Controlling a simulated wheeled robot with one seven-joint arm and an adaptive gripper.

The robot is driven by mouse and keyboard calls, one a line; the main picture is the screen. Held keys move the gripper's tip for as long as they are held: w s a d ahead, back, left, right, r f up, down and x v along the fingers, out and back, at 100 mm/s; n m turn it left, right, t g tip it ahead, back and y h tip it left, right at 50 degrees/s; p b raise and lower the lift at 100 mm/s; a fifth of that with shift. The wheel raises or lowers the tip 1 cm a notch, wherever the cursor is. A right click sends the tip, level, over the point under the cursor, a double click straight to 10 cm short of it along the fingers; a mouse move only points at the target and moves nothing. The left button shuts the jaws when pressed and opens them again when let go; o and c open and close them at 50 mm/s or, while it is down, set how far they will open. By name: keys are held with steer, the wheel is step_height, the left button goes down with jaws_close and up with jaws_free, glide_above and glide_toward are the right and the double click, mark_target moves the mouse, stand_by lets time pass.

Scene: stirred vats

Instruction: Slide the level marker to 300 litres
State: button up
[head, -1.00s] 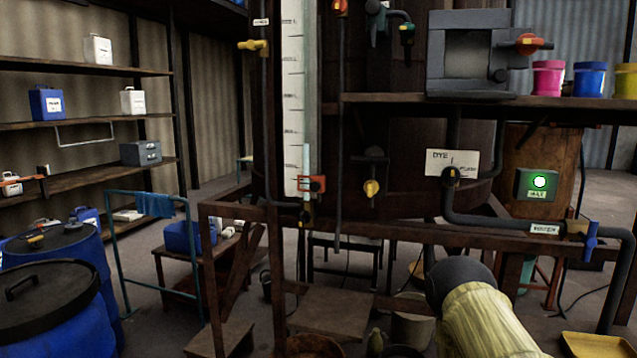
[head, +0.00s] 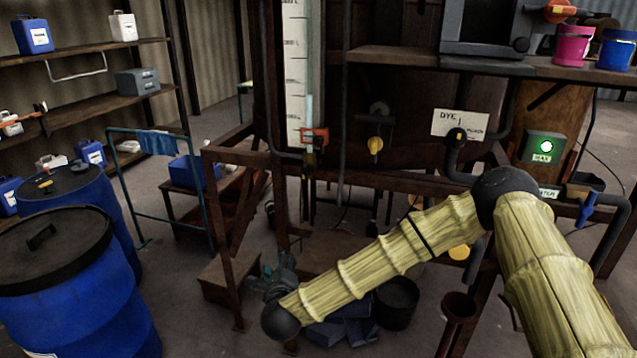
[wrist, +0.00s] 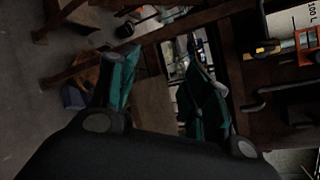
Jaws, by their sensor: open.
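The level marker, a small orange-red slider (head: 314,137), sits near the bottom of the white scale board (head: 295,75) beside the sight glass. The marker also shows at the right edge of the wrist view (wrist: 306,52), with a "100 L" label next to it. The upper end of the scale is cut off in the head view. My gripper (head: 278,272) is below and left of the marker, well apart from it. In the wrist view the two green fingers (wrist: 157,85) stand apart with nothing between them.
A rusty frame rail (head: 235,155) runs below the scale. A black valve with a yellow knob (head: 375,145) is right of the marker. A white DYE sign (head: 460,123) and a green-lit box (head: 542,147) are further right. Blue drums (head: 75,290) stand at left.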

steer(key=w+d+r+m+t+h+p, duration=0.1)
steer(key=w+r+m+h, duration=0.2)
steer(key=r, duration=0.4)
steer(key=w+d+r+m+t+p, duration=0.1)
steer(key=w+r+m, duration=0.3)
steer(key=r, duration=0.4)
steer(key=m+h+p, duration=0.2)
steer(key=m+h, duration=0.3)
steer(key=m, duration=0.4)
glide_toward(318, 141)
steer(key=shift+n, duration=0.3)
steer(key=p+x, duration=0.5)
steer(key=x, duration=0.5)
steer(key=shift+w, duration=0.35)
jaws_close()
